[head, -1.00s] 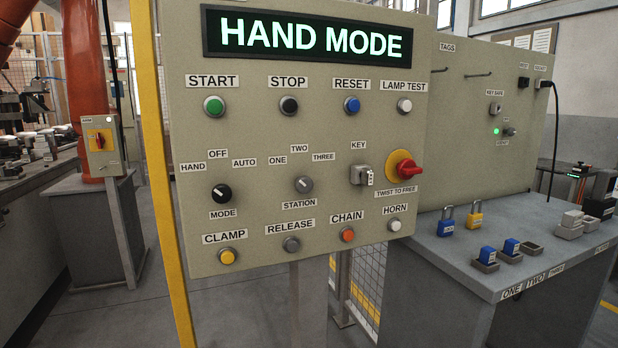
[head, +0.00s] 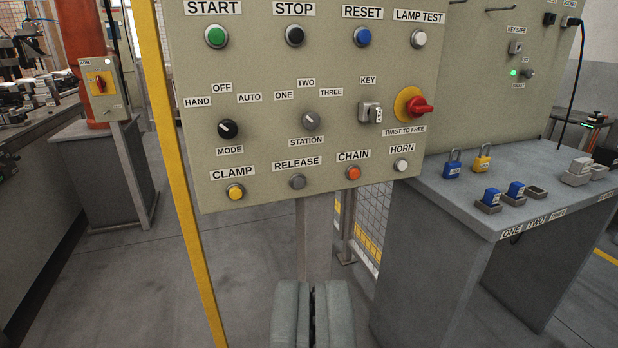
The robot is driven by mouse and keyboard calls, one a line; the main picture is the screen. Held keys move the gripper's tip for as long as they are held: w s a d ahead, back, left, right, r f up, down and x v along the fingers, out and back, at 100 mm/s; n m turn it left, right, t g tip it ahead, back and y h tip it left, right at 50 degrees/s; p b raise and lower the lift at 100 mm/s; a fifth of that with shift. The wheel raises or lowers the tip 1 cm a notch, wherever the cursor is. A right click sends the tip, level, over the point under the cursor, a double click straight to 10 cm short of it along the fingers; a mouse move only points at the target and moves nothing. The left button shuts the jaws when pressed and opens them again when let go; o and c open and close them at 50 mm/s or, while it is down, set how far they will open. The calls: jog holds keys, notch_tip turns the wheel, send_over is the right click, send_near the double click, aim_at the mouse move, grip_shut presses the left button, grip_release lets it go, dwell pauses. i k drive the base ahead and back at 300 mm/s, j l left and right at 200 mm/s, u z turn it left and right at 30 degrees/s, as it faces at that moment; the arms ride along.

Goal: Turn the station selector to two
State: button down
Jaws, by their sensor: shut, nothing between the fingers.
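The black mode knob (head: 228,129) is left of the selector; the key switch (head: 369,112) and red emergency stop (head: 420,106) are right. Buttons run above and below. A yellow post (head: 180,180) stands left. A grey bench (head: 440,205) with padlocks stands right.

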aim_at(311, 121)
jog(key=l, duration=0.8)
jog(key=k+l+u, duration=0.15)
jog(key=l, duration=0.6)
